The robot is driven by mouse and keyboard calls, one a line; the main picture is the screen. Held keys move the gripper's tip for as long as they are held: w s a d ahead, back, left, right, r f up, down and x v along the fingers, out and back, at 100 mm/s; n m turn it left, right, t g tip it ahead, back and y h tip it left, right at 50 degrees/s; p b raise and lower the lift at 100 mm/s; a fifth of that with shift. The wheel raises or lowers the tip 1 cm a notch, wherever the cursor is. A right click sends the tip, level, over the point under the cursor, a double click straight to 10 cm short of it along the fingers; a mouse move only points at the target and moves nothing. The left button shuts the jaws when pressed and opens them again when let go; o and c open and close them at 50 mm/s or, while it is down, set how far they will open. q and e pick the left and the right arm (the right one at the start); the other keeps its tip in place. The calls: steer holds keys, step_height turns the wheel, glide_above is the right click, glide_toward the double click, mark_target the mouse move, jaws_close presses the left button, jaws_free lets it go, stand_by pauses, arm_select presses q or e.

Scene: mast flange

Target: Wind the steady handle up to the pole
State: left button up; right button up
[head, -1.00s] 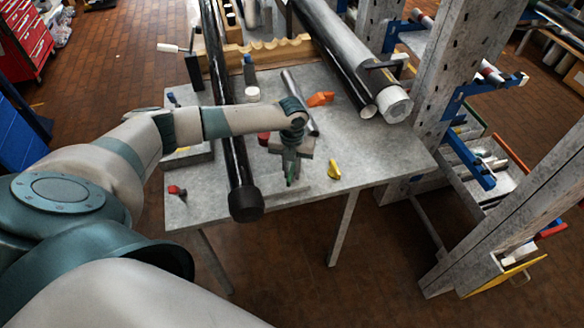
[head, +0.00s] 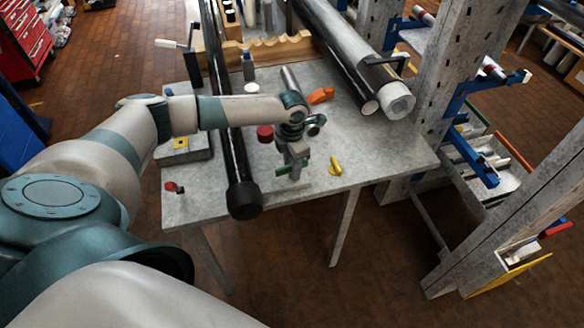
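The black pole (head: 235,150) runs lengthwise over the left part of the table and ends in a black cap (head: 245,200). A crank handle with a white grip (head: 165,43) stands left of the pole at the back; I cannot tell for certain that it is the steady handle. My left gripper (head: 293,171) points down over the table, right of the pole and apart from it. Its green-tipped fingers look spread, with nothing seen between them. My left forearm crosses over the pole and hides part of it. My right gripper is not in view.
The grey table (head: 385,160) also bears a red knob (head: 265,133), an orange handle (head: 320,95), a yellow handle (head: 336,166) and a second thick pole (head: 340,50). A rack post (head: 452,65) stands at the right. The table's front right is mostly clear.

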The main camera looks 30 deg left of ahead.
arm_select(q)
step_height(320, 180, up, 5)
steer(key=p, duration=0.4)
stand_by(0.5)
